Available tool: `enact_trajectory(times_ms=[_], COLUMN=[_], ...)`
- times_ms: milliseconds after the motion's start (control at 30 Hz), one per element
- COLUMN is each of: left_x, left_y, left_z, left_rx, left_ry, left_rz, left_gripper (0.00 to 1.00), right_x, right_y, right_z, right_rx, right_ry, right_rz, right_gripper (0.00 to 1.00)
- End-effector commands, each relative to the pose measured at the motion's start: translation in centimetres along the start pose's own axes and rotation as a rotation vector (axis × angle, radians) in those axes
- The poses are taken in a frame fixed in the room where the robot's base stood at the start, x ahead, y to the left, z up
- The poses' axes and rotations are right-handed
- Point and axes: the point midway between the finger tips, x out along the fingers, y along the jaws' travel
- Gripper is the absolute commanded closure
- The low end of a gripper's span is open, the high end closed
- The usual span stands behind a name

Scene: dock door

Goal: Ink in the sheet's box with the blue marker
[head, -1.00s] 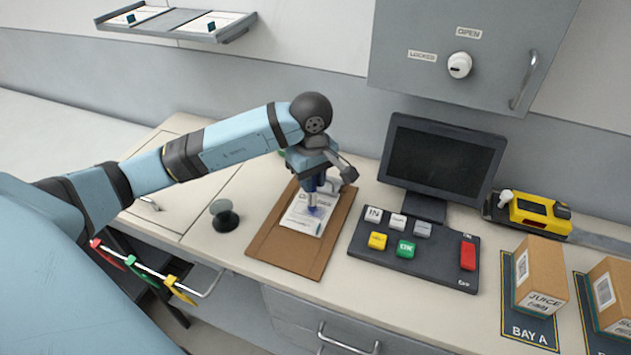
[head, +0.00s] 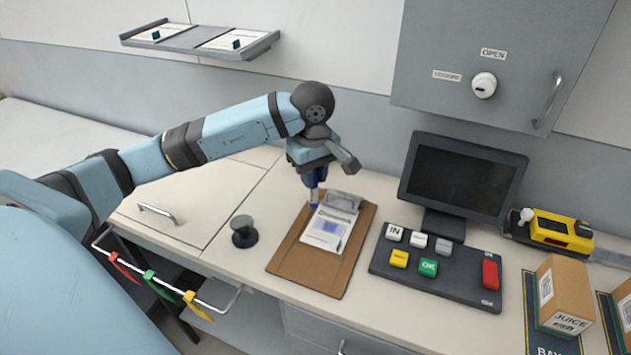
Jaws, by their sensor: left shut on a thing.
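A white sheet (head: 322,243) lies on a brown clipboard (head: 306,278), under the clip at its top edge. A box on the sheet shows a blue-violet patch (head: 328,229). My left gripper (head: 314,183) is shut on the blue marker (head: 314,194), which points down near the clipboard's upper left edge, left of the clip. I cannot tell whether its tip touches anything. A thin dark blue and red mark shows near the sheet's lower right edge. My right gripper is not in view.
Right of the clipboard stand a keypad (head: 433,277) with coloured buttons and a dark monitor (head: 464,173). Boxes (head: 563,290) and a yellow device (head: 556,232) are at the right.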

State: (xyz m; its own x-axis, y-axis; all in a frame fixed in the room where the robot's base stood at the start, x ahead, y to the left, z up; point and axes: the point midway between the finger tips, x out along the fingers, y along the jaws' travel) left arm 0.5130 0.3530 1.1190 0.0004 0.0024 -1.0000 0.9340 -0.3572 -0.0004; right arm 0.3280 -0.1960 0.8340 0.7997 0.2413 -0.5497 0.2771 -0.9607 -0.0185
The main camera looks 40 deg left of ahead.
Motion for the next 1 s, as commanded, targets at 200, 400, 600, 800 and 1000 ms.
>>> enact_trajectory(times_ms=[200, 400, 600, 800, 1000], left_x=[-2.2, -3.5, -3.6, -3.6, -3.6], left_y=[-0.2, -0.4, -0.4, -0.4, -0.4], left_z=[-0.5, -0.8, -0.8, -0.8, -0.8], left_rx=[-0.008, -0.012, -0.013, -0.013, -0.013], left_ry=[0.002, 0.001, 0.000, 0.000, 0.000], left_rz=[0.000, 0.000, 0.000, 0.000, 0.000], left_gripper=[1.00, 1.00, 1.00, 1.00, 1.00], right_x=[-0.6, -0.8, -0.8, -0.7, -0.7], right_y=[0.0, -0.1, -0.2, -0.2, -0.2], right_z=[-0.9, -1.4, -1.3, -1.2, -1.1], right_rx=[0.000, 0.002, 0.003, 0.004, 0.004], right_ry=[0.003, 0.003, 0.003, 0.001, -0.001], right_rz=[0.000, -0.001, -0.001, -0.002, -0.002], right_gripper=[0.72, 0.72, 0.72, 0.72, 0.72])
